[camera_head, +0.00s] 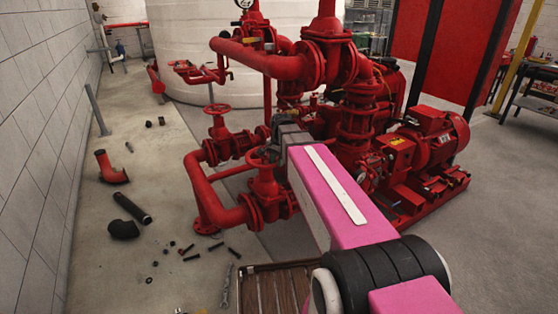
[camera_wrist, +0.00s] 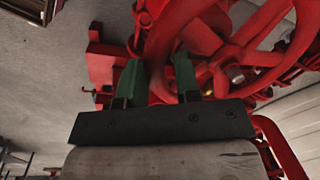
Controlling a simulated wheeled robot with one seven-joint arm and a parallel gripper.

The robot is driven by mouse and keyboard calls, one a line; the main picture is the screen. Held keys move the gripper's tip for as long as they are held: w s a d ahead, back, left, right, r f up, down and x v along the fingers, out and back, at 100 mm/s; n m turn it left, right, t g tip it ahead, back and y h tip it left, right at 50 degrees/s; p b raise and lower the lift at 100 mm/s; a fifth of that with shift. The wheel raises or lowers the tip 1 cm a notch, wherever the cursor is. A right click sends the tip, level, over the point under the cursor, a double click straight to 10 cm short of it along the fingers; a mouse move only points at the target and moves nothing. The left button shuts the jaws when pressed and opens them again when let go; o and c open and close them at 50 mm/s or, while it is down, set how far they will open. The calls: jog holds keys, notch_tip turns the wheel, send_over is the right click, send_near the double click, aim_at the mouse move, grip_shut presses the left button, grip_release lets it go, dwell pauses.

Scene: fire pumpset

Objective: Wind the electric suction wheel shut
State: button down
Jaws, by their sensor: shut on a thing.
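A red handwheel (camera_wrist: 240,55) with spokes fills the upper right of the wrist view. The two green fingers of my gripper (camera_wrist: 156,68) reach to its rim, one on each side of it, and are shut on it. In the head view my gripper (camera_head: 272,149) is at the near valve (camera_head: 265,185), and the wheel on top is partly hidden by the gripper. A second red handwheel (camera_head: 217,108) stands clear, farther back and to the left. The pictures do not label which wheel is the electric suction one.
Red pipes and a red motor (camera_head: 430,138) stand close on the right of my arm. Loose fittings, such as a black pipe (camera_head: 132,208) and a red elbow (camera_head: 110,168), lie on the floor at left. A slatted wooden pallet (camera_head: 275,290) is in front.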

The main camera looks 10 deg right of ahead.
aim_at(263, 166)
jog(key=shift+s+a+m, duration=0.4)
jog(key=shift+a+m, duration=0.3)
jog(key=shift+m, duration=0.3)
jog(key=shift+s+a+m, duration=0.35)
jog(key=shift+a+m, duration=0.3)
jog(key=shift+m, duration=0.35)
jog(key=shift+a+m+h, duration=0.3)
jog(key=shift+a+m, duration=0.55)
jog(key=shift+m, duration=0.45)
jog(key=shift+a+m, duration=0.65)
jog(key=shift+m, duration=0.35)
jog(key=shift+m, duration=0.3)
jog(key=shift+s, duration=0.25)
jog(key=c, duration=0.9)
grip_release()
jog(key=shift+a, duration=0.15)
jog(key=shift+o, duration=0.2)
jog(key=shift+w+a, duration=0.35)
jog(key=shift+w, duration=0.15)
